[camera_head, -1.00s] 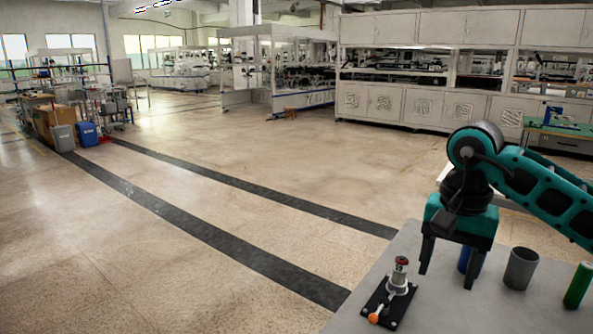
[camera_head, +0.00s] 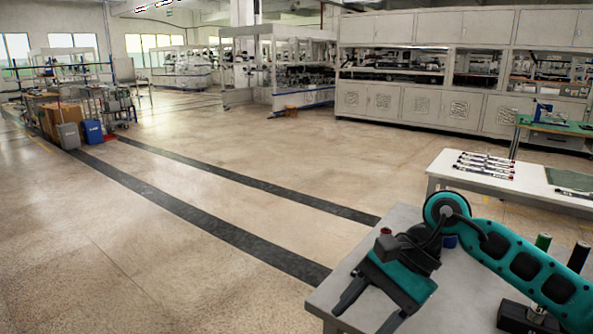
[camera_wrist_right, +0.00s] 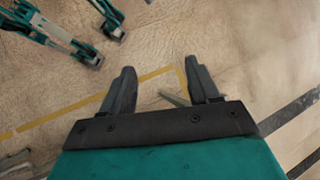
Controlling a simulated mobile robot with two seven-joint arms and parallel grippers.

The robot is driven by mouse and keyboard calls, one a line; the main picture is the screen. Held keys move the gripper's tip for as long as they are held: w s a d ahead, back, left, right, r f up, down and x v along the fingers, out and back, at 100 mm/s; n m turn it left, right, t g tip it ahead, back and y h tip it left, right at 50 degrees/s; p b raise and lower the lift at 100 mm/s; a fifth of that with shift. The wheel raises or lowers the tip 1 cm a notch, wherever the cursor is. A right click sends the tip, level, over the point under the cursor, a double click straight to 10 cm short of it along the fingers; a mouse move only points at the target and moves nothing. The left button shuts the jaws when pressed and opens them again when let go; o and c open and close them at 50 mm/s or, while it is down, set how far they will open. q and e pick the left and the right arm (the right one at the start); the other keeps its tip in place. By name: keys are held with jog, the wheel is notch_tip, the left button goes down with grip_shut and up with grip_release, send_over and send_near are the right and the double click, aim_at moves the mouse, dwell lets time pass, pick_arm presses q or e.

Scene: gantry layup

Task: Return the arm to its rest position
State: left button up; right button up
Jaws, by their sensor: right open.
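My right arm (camera_head: 525,262) comes in from the right, low over the near grey table (camera_head: 430,215). Its gripper (camera_head: 362,318) hangs over the table's left edge, tilted, with its fingers pointing down and left. In the right wrist view the two dark fingers (camera_wrist_right: 160,68) are spread well apart with nothing between them, and floor shows beyond. My left gripper does not show in the head view.
A red-topped item (camera_head: 385,232) is mostly hidden behind my gripper. A blue item (camera_head: 450,241), a green cylinder (camera_head: 543,241), a black cylinder (camera_head: 578,256) and a black base (camera_head: 528,318) stand near my arm. A white table (camera_head: 450,168) behind holds several slim tools.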

jog(key=s+a+r+m+y+p, duration=0.1)
jog(key=s+a+r+m+y, duration=0.1)
jog(key=a+m+y, duration=0.35)
jog(key=s+a+r+m+y, duration=0.2)
jog(key=a+m+y, duration=0.3)
jog(key=m+y, duration=0.1)
jog(key=w+d+f+m+t+h+p, duration=0.1)
jog(key=w+d+f+m+t+h, duration=0.2)
jog(key=m+t, duration=0.95)
jog(key=w+d+f+m+t+h, duration=0.1)
jog(key=d+f+m+t+h, duration=0.45)
jog(key=m, duration=1.25)
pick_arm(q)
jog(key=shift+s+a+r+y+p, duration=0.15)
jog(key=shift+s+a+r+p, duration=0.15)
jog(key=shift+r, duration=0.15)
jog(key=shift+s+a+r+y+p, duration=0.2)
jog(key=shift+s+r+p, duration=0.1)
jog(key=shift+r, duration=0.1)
pick_arm(e)
jog(key=s+d+f+m+g+h, duration=0.2)
jog(key=s+d+f+m+h, duration=0.2)
jog(key=f+m, duration=0.5)
jog(key=s+d+f+m+g+h, duration=0.3)
jog(key=s+d+f+m, duration=0.3)
jog(key=s+f+m, duration=0.3)
jog(key=shift+f+h, duration=0.2)
jog(key=shift+h, duration=0.3)
